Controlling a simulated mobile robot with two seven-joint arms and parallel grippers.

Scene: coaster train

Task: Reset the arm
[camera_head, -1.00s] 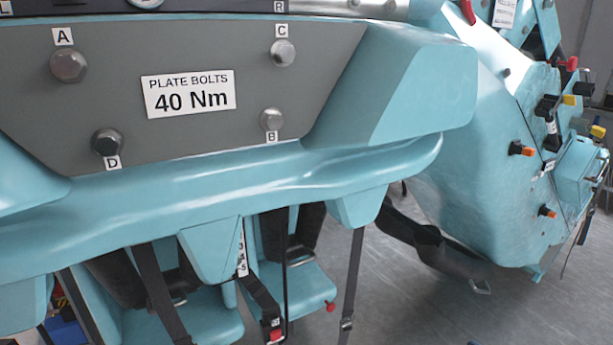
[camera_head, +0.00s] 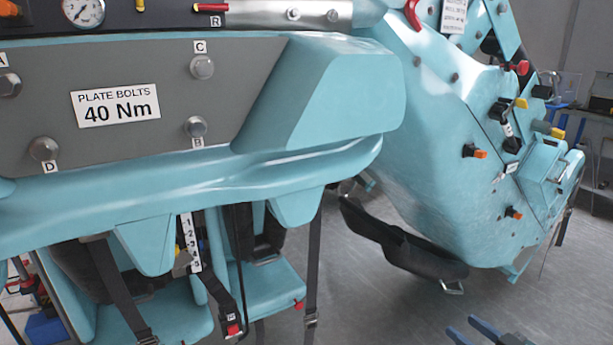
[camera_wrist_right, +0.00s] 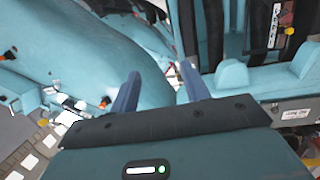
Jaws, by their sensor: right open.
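My right gripper (camera_head: 462,325) shows at the bottom edge of the head view, right of centre, over the grey floor. Its two blue fingers are apart with nothing between them. In the right wrist view the same fingers (camera_wrist_right: 160,70) are spread and empty, with teal coaster parts beyond them. I cannot tell from this view how far off those parts are. My left gripper is in neither view.
The teal coaster car (camera_head: 345,92) fills the left and middle, with a grey bolt plate (camera_head: 120,60) and a gauge (camera_head: 83,11) above. Seats (camera_head: 265,290) with straps hang below. Floor (camera_head: 380,310) is open in front.

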